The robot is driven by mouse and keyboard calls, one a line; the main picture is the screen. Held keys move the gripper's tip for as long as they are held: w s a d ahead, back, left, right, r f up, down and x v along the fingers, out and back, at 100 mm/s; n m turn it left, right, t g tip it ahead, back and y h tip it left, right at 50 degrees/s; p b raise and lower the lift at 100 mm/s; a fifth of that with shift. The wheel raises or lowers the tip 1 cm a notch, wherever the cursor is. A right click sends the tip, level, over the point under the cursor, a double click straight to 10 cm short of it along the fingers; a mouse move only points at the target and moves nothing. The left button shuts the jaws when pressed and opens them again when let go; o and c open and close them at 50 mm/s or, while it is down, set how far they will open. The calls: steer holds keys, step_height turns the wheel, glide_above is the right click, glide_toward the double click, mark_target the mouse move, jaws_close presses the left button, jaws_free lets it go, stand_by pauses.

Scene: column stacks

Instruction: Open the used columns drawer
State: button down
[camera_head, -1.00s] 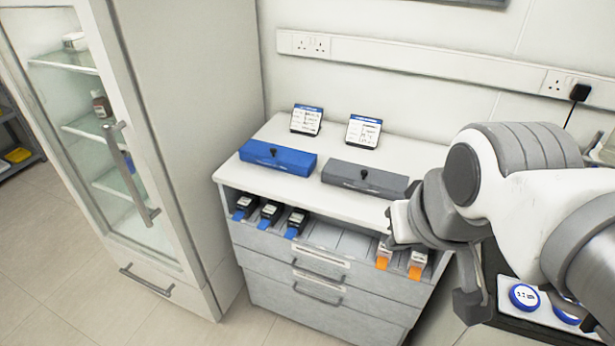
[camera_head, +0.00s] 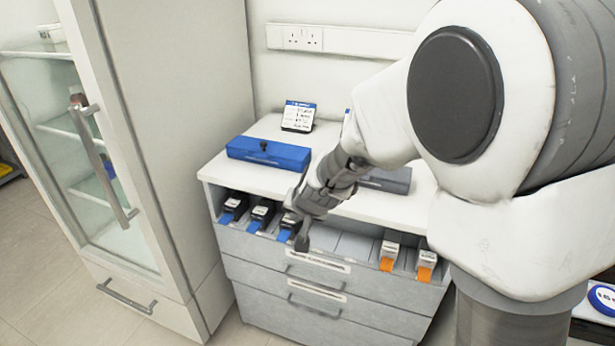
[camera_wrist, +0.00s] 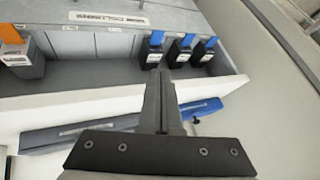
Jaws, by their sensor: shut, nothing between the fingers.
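The print is too small there to tell which is the used columns drawer. My gripper (camera_head: 302,243) points down in front of the open shelf, above and left of the upper handle, apart from it. In the wrist view my gripper (camera_wrist: 160,78) is shut and empty; a label (camera_wrist: 109,19) shows upside down.
The shelf holds black cartridges with blue tabs (camera_head: 262,214) near my gripper and white ones with orange tabs (camera_head: 388,254) at right. A blue box (camera_head: 268,152) and a grey box (camera_head: 388,180) lie on top. A glass-door fridge (camera_head: 95,180) stands left.

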steer(key=w+a+f+m+h+b, duration=0.1)
steer(key=w+a+f+b, duration=0.1)
steer(key=f, duration=0.8)
steer(key=w+a+f+h+b, duration=0.1)
steer(key=w+f+b, duration=0.15)
steer(key=f, duration=0.75)
steer(key=t+h+b, duration=0.1)
steer(key=h+b, duration=0.3)
steer(key=b, duration=0.1)
glide_toward(306, 301)
steer(key=shift+m, duration=0.4)
steer(key=b+x, duration=0.3)
steer(key=x, duration=0.2)
steer(key=shift+w+d, duration=0.1)
